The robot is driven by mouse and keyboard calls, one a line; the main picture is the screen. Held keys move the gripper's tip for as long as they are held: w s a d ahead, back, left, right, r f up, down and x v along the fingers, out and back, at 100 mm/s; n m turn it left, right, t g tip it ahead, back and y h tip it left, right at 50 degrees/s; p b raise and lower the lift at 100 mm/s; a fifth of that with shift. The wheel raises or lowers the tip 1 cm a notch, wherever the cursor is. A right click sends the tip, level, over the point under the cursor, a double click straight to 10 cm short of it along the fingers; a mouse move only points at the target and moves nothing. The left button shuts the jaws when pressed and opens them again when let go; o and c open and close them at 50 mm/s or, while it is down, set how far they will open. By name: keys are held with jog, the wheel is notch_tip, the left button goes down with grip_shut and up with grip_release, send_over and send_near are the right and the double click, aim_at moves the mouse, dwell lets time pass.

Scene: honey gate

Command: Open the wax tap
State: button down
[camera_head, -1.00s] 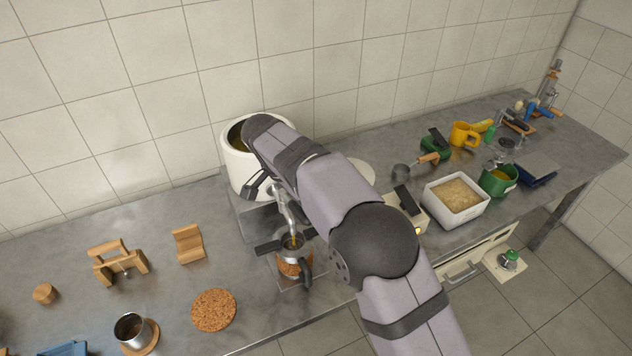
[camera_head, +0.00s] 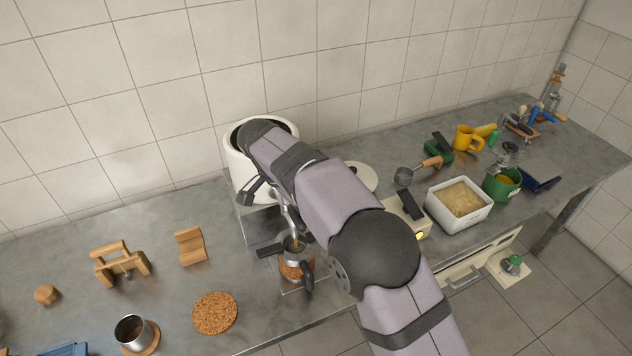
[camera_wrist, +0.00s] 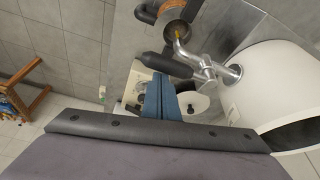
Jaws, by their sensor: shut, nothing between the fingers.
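The wax tap is a metal spout (camera_wrist: 205,70) on the side of the white pot (camera_head: 240,165). Its long black lever (camera_wrist: 165,64) points left in the wrist view, towards the counter's front edge. An amber streak (camera_wrist: 180,34) shows at the spout's mouth, over a metal jug (camera_head: 296,252) with a dark handle. My gripper (camera_wrist: 160,84) shows as blue fingers, shut and empty. In the wrist view its tips lie just beside the lever; I cannot tell whether they touch it. The fingers are hidden behind my arm in the head view.
A cork mat (camera_head: 215,313), a wooden stand (camera_head: 120,265) and a metal cup (camera_head: 131,330) are at the left.

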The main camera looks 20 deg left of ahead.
notch_tip(320, 180, up, 10)
jog(key=shift+w+d, duration=0.15)
dwell(0.7)
jog(key=shift+r, duration=0.1)
jog(key=d+f+n+g, duration=0.1)
jog(key=d+f+n, duration=0.15)
jog(key=d, duration=0.85)
jog(key=d+f+n+g, duration=0.1)
jog(key=d+f, duration=0.2)
jog(key=d, duration=0.8)
jog(key=s+d+f+n+y, duration=0.1)
jog(key=s+d+f, duration=0.4)
jog(key=s+d, duration=0.2)
jog(key=s+d+f+n+g+y, duration=0.1)
jog(key=s+d+f, duration=0.4)
jog(key=s+d, duration=0.3)
jog(key=s, duration=0.4)
jog(key=shift+s+d+f+n, duration=0.15)
jog(key=shift+d+f+n, duration=0.1)
jog(key=shift+n, duration=0.1)
